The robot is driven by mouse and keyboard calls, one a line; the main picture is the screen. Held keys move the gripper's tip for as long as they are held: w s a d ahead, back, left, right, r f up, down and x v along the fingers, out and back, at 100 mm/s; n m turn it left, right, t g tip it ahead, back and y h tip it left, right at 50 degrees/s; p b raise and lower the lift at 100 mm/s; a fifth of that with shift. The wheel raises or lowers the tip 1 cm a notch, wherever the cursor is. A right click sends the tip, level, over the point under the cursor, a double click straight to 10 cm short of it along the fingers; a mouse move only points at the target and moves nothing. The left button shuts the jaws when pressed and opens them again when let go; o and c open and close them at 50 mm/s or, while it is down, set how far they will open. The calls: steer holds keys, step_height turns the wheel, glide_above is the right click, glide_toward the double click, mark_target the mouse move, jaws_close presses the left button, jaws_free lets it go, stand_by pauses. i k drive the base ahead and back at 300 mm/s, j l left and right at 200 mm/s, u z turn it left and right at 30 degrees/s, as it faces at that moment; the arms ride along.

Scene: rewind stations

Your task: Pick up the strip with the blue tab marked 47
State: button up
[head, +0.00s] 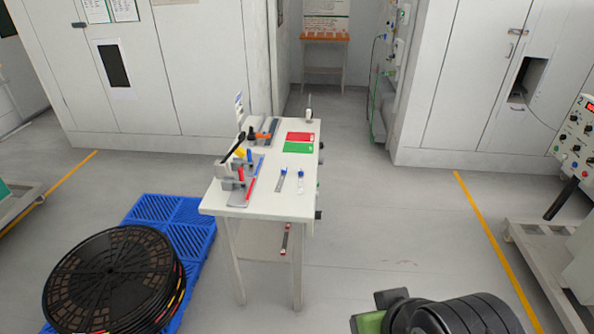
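Two small strips lie side by side on the white workbench (284,207), near its right side. The left strip (281,182) is grey with a blue tab (284,170) at its far end. The right strip (300,185) is paler and also has a blue tab (301,174) at its far end. Any marks on the tabs are too small to read, so I cannot tell which one is marked 47.
Red (300,138) and green (297,148) mats lie behind the strips; a splicing fixture (240,185) stands left. A blue pallet (165,209) with black reels (112,280) is left of the bench. A dark ribbed object (455,316) is at the bottom. Floor right of the bench is clear.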

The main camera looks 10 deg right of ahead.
mark_target(281, 181)
steer(key=i+u, duration=0.3)
steer(key=u, duration=0.15)
steer(key=i+l+u, duration=0.15)
steer(key=i+u, duration=0.15)
steer(key=u, duration=0.15)
steer(key=i+l+u, duration=0.25)
steer(key=u, duration=0.2)
steer(key=i+l+u, duration=0.25)
steer(key=u, duration=0.15)
steer(key=i+l+u, duration=0.15)
steer(key=l+u, duration=0.3)
